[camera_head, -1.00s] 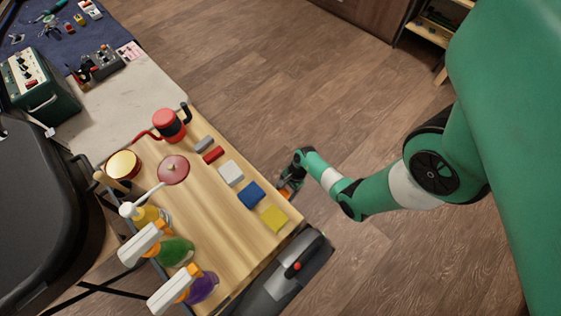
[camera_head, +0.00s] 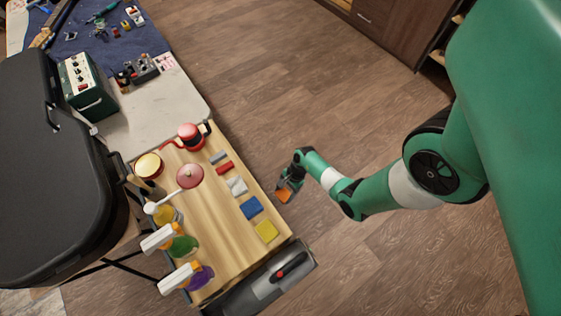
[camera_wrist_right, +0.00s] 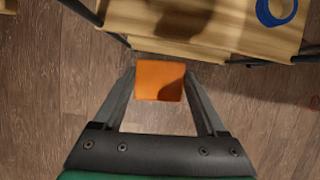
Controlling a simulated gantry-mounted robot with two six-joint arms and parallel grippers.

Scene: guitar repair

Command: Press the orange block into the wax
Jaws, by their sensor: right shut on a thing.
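My right gripper (camera_head: 287,188) is shut on the orange block (camera_head: 284,196) and holds it off the right edge of the wooden table, above the floor. In the right wrist view the orange block (camera_wrist_right: 160,80) sits between the two fingertips (camera_wrist_right: 160,76). A round red-rimmed tin with a pale yellow surface (camera_head: 149,165), which looks like the wax, stands at the table's left side, across the table from the block. My left gripper is not in view.
A red canister (camera_head: 190,134) stands at the back; spray bottles (camera_head: 181,243) stand along the left. The table's middle (camera_head: 210,220) is clear. A blue ring (camera_wrist_right: 275,12) shows in the wrist view.

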